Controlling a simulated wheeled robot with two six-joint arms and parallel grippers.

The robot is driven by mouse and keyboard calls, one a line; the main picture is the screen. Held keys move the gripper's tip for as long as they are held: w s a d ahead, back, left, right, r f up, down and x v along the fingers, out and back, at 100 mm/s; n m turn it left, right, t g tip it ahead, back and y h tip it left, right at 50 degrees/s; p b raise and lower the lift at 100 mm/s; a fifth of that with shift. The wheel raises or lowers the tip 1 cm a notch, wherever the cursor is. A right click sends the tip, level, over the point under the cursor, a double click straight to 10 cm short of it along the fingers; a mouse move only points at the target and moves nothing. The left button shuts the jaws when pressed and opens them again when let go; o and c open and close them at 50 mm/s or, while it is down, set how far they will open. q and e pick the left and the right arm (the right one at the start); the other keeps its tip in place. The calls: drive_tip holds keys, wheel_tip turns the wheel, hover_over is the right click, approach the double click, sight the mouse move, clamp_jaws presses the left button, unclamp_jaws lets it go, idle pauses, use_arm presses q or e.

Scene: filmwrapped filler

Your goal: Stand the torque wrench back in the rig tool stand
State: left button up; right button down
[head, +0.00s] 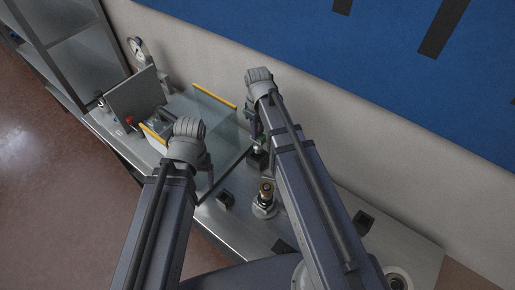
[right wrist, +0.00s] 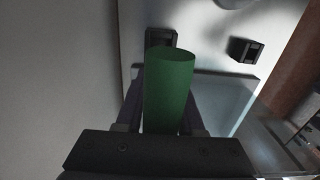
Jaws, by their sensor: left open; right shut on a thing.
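My right gripper (head: 252,128) is shut on a green cylinder (right wrist: 170,92), which looks like the torque wrench's handle. In the right wrist view it sits between the two fingers (right wrist: 164,118). In the head view only a small green patch of it (head: 262,142) shows beside my right arm, above a dark block (head: 258,160). The rest of the wrench is hidden. A black block with a hollow (right wrist: 160,37) shows just beyond the cylinder; I cannot tell whether it is the tool stand. My left gripper (head: 207,172) is open and empty near the glass panel, mostly hidden by its wrist.
A brass-topped fitting (head: 266,192) stands at the front. Small dark blocks (head: 225,200) (head: 363,222) are spread about. A gauge (head: 137,46) and upright plate (head: 135,97) stand at left. A wall runs behind.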

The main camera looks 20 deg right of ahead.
sight(258, 143)
drive_tip(key=shift+f+b, duration=2.75)
drive_tip(key=shift+f, duration=0.6)
drive_tip(key=shift+f, duration=0.2)
drive_tip(key=c, duration=0.5)
unclamp_jaws()
drive_tip(key=shift+r, duration=0.2)
wheel_tip(258, 143, up, 12)
drive_tip(key=p, duration=1.2)
drive_tip(key=s+a+m, duration=0.1)
drive_tip(key=s+a, duration=0.2)
drive_tip(key=s, duration=0.1)
drive_tip(key=s+a+m, duration=0.1)
drive_tip(key=s+a, duration=0.3)
drive_tip(key=s, duration=0.1)
drive_tip(key=s+a+m+h, duration=0.1)
drive_tip(key=s+a+m, duration=0.1)
drive_tip(key=s, duration=0.3)
drive_tip(key=shift+s+a, duration=0.2)
drive_tip(key=shift+a, duration=0.55)
